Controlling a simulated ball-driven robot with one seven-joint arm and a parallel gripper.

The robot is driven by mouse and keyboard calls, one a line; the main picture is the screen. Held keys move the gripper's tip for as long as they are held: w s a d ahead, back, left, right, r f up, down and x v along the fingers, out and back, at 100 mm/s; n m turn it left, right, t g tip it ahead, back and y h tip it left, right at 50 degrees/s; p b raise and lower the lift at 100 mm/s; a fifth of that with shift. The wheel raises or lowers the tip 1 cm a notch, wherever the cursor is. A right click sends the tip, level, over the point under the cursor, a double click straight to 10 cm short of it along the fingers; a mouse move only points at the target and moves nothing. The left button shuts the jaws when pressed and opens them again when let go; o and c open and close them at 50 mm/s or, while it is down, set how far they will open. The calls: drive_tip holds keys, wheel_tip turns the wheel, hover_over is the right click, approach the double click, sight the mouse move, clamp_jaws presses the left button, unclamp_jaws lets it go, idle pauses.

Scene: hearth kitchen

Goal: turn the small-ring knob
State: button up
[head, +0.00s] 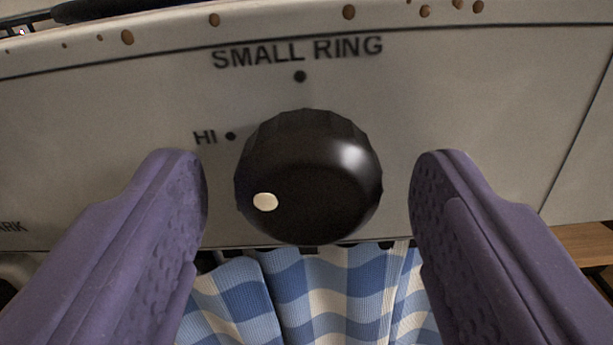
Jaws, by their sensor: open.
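The small-ring knob (320,170) is a round black knob with a faceted edge on a cream panel (500,100). A pale dot (265,202) marks its lower left face. The words SMALL RING (298,52) are printed above it, with a black dot (300,76) beneath them. HI (205,138) and another dot stand at its upper left. My gripper (310,185) is open, with one purple finger on each side of the knob. Gaps show between both fingertips and the knob. The panel below the knob is partly hidden.
A blue and white checked cloth (320,295) hangs below the panel between my fingers. Brown spots lie along the panel's upper edge. A dark object (110,10) lies at the top left. Wood (585,245) shows at the right.

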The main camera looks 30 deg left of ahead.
drive_tip(key=c, duration=1.1)
drive_tip(key=shift+o, duration=0.2)
drive_tip(key=n, duration=0.6)
drive_tip(key=shift+p, duration=0.35)
drive_tip(key=n, duration=0.4)
drive_tip(key=shift+n, duration=1.7)
drive_tip(key=shift+n+b, duration=0.3)
